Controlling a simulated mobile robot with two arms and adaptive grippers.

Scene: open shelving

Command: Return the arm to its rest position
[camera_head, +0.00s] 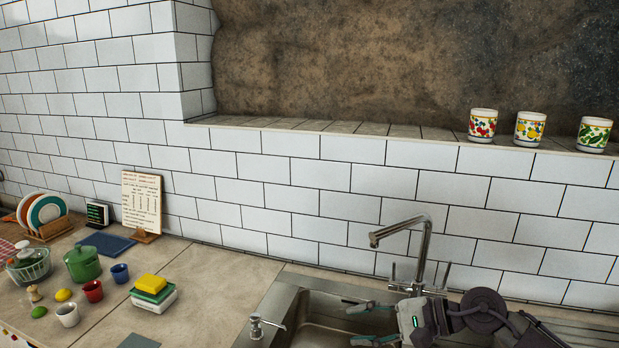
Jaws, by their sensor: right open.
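My right gripper (360,323) comes in from the lower right and hangs over the steel sink (297,318). Its two fingers are spread apart, one above the other in the picture, with nothing between them. The right arm (480,312) reaches in from the bottom right edge. It lies in front of the sink's right part and just below the faucet, hiding part of the basin. My left gripper does not show.
A tall faucet (400,236) rises behind the gripper, close to the arm. Dishes, cups, a green pot (83,265) and sponges (151,287) crowd the left counter. Three patterned cups (528,129) stand on the ledge.

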